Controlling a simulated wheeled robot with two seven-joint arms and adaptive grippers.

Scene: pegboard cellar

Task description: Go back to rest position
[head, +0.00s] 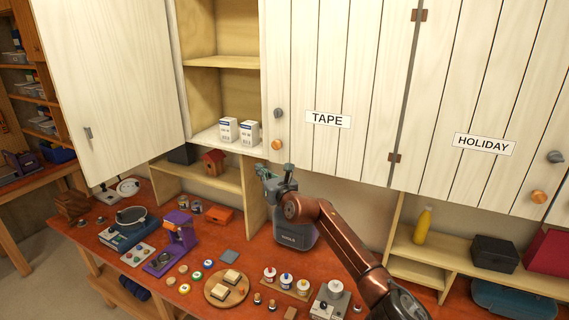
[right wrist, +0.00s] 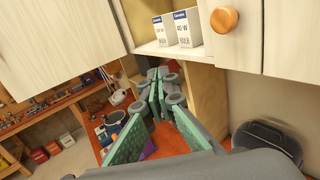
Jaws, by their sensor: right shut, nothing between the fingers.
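My right arm comes in from the lower right of the head view. Its right gripper (head: 268,172) is shut and empty, just below the cabinet's lower edge. In the right wrist view its green-padded fingers (right wrist: 160,105) point toward the space under the cabinet shelf. It holds nothing. My left gripper is in neither view.
The left cabinet door (head: 105,90) stands open, with two white boxes (head: 239,130) on the shelf. The TAPE door (head: 335,70) and HOLIDAY door (head: 490,80) are shut. A dark grey appliance (head: 292,238) stands below my arm on the cluttered red bench (head: 205,258).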

